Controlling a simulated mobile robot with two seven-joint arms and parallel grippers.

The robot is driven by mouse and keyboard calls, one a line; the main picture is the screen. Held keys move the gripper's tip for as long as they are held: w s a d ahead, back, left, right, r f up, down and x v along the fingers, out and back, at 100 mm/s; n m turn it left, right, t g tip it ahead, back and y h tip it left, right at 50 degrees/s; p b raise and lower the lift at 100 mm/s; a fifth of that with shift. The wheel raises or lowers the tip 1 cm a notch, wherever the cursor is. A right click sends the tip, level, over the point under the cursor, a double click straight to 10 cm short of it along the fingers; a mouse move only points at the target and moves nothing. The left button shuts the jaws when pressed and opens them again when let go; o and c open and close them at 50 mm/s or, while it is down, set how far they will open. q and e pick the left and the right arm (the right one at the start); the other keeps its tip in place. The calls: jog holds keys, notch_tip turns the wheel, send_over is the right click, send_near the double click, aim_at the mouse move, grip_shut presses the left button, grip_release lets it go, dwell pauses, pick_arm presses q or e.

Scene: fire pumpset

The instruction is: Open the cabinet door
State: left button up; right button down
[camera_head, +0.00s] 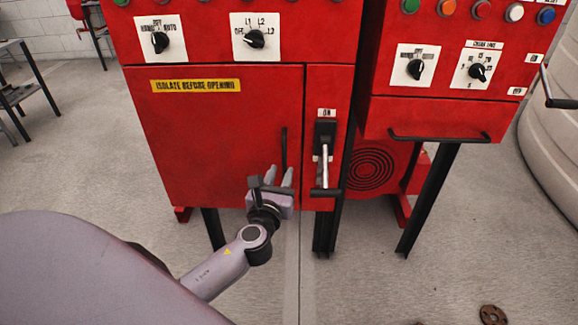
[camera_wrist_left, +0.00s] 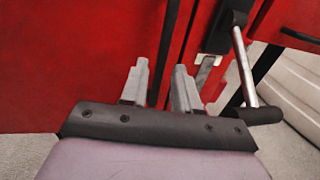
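The red cabinet door (camera_head: 215,135) is shut, with a yellow "ISOLATE BEFORE OPENING" label near its top. Its black vertical bar handle (camera_head: 284,150) is by the door's right edge. My left gripper (camera_head: 279,175) is just below and in front of the handle, fingers pointing up at the door. In the left wrist view the two grey fingers are apart, and the dark handle (camera_wrist_left: 168,42) shows between and beyond them. I cannot tell whether they touch it. My right gripper is not in view.
A switch lever (camera_head: 324,165) marked "ON" sits right of the door, close to my left gripper. A second red cabinet (camera_head: 440,118) with a horizontal handle (camera_head: 440,138) stands to the right. A pale rounded tank (camera_head: 555,145) is at the far right. The concrete floor in front is mostly clear.

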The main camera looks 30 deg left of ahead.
aim_at(284, 167)
pick_arm(q)
jog(key=shift+x, duration=2)
grip_shut()
